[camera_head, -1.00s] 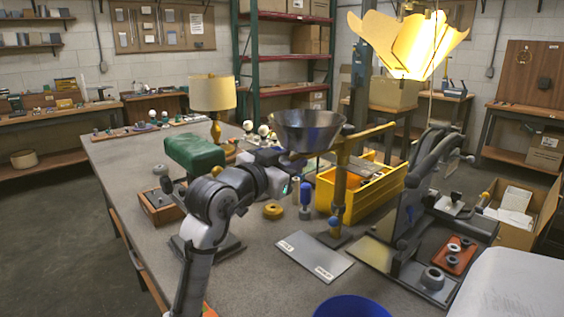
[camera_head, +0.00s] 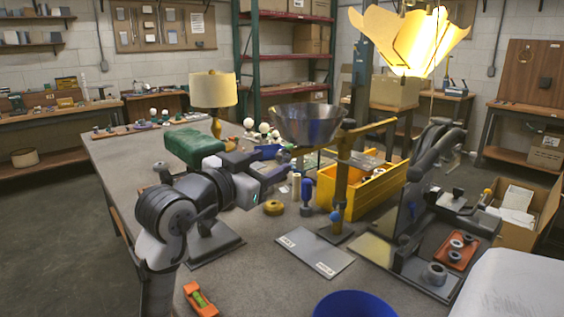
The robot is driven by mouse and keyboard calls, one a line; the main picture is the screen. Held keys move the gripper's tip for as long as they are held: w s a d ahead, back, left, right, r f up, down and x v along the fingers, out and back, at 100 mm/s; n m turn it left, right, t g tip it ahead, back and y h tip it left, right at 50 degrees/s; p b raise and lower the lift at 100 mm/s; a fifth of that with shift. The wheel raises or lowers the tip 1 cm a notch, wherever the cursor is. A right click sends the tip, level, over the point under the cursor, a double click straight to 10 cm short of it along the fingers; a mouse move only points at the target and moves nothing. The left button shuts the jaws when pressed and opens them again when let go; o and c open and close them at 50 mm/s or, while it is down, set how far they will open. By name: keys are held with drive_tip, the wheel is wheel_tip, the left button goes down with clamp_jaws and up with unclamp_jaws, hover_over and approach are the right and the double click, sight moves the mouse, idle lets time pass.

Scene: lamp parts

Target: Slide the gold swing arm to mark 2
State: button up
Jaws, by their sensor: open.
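The gold swing arm (camera_head: 368,129) sits on a gold upright post (camera_head: 340,185), with a dark metal bowl-shaped shade (camera_head: 308,124) at its left. The post stands on a dark base by a blue knob. A grey plate (camera_head: 313,252) with two small white labels lies in front of it; the labels are too small to read, so I cannot tell which is mark 2. My gripper (camera_head: 282,178) is open, left of the post, below and left of the shade, and apart from the swing arm. Its fingertips are small and partly lost among objects behind.
A yellow toolbox (camera_head: 357,207) stands behind and right of the post. A blue-knobbed tool (camera_head: 306,197) and a yellow ring (camera_head: 273,208) stand near my gripper. A blue bowl (camera_head: 354,306) is at the front. A lit petal lamp (camera_head: 410,42) hangs at upper right.

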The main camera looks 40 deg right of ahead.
drive_tip(key=a, duration=0.6)
drive_tip(key=shift+s+b, duration=0.4)
drive_tip(key=shift+s, duration=0.05)
